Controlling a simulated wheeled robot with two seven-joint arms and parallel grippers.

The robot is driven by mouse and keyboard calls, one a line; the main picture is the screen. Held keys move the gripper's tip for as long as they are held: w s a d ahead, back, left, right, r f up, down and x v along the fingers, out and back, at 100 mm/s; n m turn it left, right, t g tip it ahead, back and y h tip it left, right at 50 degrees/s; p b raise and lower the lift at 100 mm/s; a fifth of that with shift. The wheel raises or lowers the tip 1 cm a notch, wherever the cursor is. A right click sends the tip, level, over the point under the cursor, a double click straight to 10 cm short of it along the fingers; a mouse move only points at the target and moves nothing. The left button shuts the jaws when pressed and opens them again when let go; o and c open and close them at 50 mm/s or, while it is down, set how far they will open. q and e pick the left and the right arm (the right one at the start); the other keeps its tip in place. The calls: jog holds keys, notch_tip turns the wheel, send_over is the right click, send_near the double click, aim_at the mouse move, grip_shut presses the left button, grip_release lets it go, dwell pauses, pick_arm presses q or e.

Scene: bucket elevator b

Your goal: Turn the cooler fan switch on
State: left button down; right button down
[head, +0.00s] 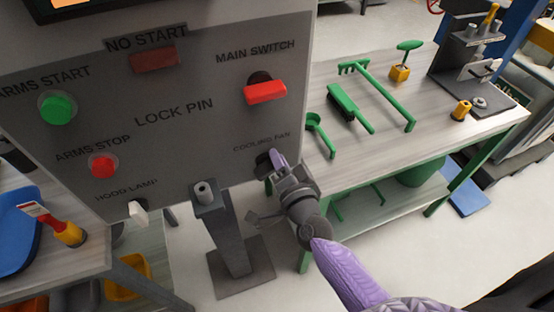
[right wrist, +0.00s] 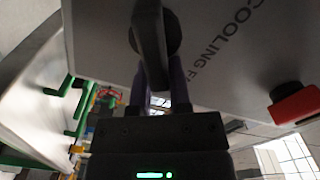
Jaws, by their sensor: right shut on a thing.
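The cooling fan switch (head: 263,162) is a dark knob at the lower right of the grey control panel (head: 190,140), under the label "COOLING FAN". My right gripper (head: 276,160) is at this switch, its purple fingers partly hiding it in the head view. In the right wrist view the dark switch handle (right wrist: 149,35) stands between the two purple fingers of my right gripper (right wrist: 160,85), which is shut on it. The handle looks roughly upright in that view. My left gripper is not in view.
The red main switch (head: 265,93) is above the cooling fan switch. The white hood lamp switch (head: 138,213) and a grey post (head: 232,240) are to the lower left. A workbench (head: 455,125) with green tools stands close on the right.

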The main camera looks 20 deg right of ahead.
jog(key=m, duration=0.1)
jog(key=f+m, duration=0.1)
jog(key=shift+d+m+b, duration=0.1)
jog(key=shift+m+b, duration=0.3)
jog(key=shift+f+m+b, duration=0.3)
jog(key=shift+m, duration=0.7)
jog(key=shift+f+m, duration=0.15)
jog(key=shift+m, duration=0.65)
jog(key=c, duration=0.6)
grip_release()
jog(key=shift+o, duration=0.2)
